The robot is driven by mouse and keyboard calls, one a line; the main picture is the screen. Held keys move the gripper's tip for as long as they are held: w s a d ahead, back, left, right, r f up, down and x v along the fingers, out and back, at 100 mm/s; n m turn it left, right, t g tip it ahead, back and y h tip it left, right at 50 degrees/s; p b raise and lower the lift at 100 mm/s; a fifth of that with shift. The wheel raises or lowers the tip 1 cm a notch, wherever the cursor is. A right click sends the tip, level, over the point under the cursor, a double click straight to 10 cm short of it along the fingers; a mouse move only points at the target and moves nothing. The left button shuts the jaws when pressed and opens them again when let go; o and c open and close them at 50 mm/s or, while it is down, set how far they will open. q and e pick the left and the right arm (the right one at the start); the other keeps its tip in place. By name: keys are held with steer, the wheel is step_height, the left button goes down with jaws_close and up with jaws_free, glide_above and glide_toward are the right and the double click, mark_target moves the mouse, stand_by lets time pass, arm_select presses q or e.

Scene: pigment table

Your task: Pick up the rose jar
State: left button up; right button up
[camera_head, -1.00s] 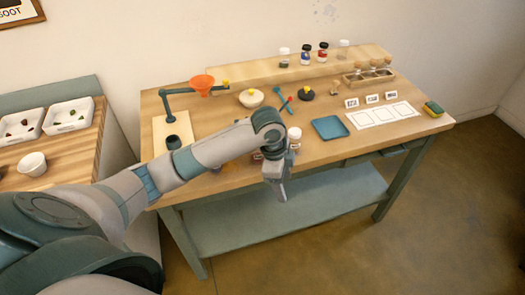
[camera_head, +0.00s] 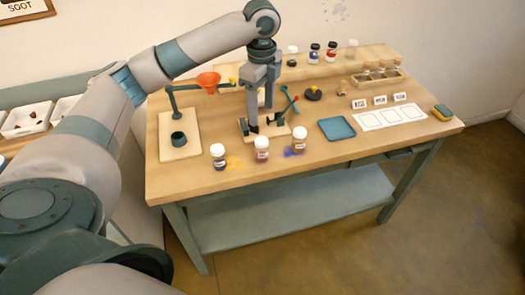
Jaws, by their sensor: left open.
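Three white-capped jars stand in a row near the table's front edge: a left jar (camera_head: 218,156), a middle jar (camera_head: 262,150) with reddish contents, and a right jar (camera_head: 300,140). The middle one looks like the rose jar, but its label is too small to read. My left gripper (camera_head: 262,106) points down, open and empty, behind and above the middle jar. Its fingers are apart from the jars. My right gripper is out of view.
Yellow powder (camera_head: 235,163) and purple powder (camera_head: 291,152) lie beside the jars. A small wooden board with dark fittings (camera_head: 256,138) is behind them.

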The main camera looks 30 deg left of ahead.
mark_target(262, 140)
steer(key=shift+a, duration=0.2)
arm_select(q)
step_height(262, 140, down, 12)
steer(key=p, duration=0.3)
steer(key=shift+r, duration=0.25)
steer(key=shift+f+p, duration=0.3)
steer(key=shift+f, duration=0.15)
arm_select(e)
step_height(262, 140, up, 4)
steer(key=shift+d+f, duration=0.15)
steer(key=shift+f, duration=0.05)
